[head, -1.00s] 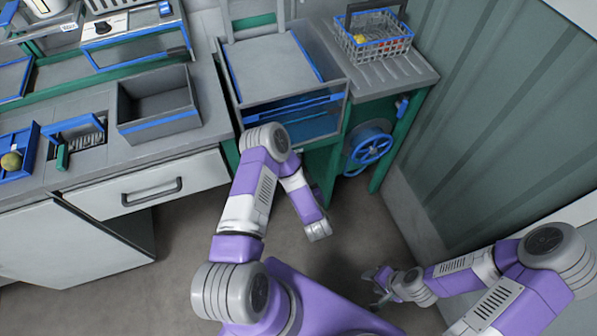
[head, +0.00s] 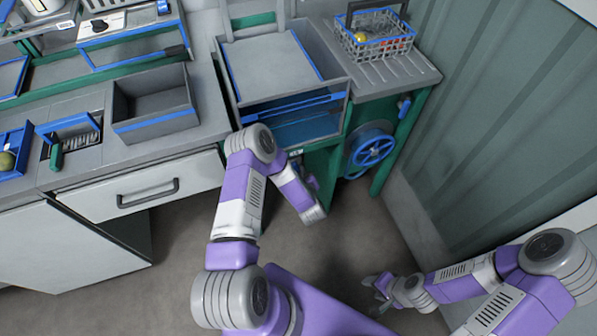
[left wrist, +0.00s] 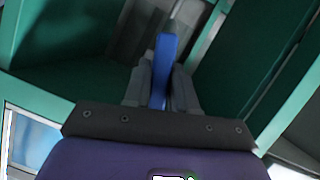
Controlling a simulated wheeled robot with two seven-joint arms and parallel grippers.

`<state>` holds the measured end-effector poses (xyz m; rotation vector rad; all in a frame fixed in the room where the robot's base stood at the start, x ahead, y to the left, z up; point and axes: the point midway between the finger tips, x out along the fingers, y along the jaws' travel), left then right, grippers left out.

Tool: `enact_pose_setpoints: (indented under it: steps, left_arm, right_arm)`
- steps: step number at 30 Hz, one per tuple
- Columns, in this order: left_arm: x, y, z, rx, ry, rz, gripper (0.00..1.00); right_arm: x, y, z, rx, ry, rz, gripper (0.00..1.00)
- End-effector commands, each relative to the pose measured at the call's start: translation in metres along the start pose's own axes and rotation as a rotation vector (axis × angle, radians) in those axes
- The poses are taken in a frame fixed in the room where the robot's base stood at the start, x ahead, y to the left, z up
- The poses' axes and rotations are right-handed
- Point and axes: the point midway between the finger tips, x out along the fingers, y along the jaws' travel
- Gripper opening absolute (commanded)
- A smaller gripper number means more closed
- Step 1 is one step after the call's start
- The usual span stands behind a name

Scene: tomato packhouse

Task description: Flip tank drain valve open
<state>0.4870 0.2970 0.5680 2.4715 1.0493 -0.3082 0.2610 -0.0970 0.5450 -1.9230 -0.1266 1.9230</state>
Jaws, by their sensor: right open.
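A blue lever (left wrist: 163,68), which looks like the drain valve's handle, stands between the fingers of my left gripper (left wrist: 160,92) in the left wrist view. The fingers are close on both sides of it; whether they press on it I cannot tell. The valve body is not clear there. In the head view the tank (head: 338,98) is a grey box with a blue interior in the bench. My left forearm reaches in front of its lower side, and my left fingers cannot be made out. My right gripper (head: 380,286) is open and empty, low over the floor.
A blue wheel (head: 372,150) is mounted beneath the bench, right of the tank. A wire basket (head: 378,46) stands on the drainboard above it. Green frame legs flank the left gripper. The corrugated wall (head: 490,120) stands at right; the floor (head: 330,255) between is clear.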

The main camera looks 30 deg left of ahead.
Motion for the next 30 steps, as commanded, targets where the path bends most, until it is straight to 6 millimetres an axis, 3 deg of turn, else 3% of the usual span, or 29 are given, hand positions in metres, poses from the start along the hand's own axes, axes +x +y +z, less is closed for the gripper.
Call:
enact_pose_setpoints:
  steps: [1,4,5,10,21,30]
  left_arm:
    - [0.0,0.0,0.0,0.0,0.0,0.0,0.16]
    - [0.0,0.0,0.0,0.0,0.0,0.0,0.01]
    - [0.0,0.0,0.0,0.0,0.0,0.0,0.0]
    - [-0.001,0.002,-0.001,0.037,-0.001,-0.011,0.0]
    - [-0.001,0.001,0.0,0.286,-0.002,-0.114,0.0]
    - [-0.001,-0.001,0.002,0.304,-0.004,-0.124,0.0]
  right_arm:
    - [0.0,0.0,0.0,0.0,0.0,0.0,0.49]
    - [0.0,0.0,0.0,0.0,0.0,0.0,0.49]
    - [0.0,0.0,0.0,0.0,0.0,0.0,0.49]
    - [-0.005,-0.002,0.0,0.0,0.0,0.0,0.49]
    - [-0.023,-0.009,0.001,0.0,0.0,0.0,0.49]
    - [-0.022,-0.008,0.001,0.0,0.0,0.0,0.49]
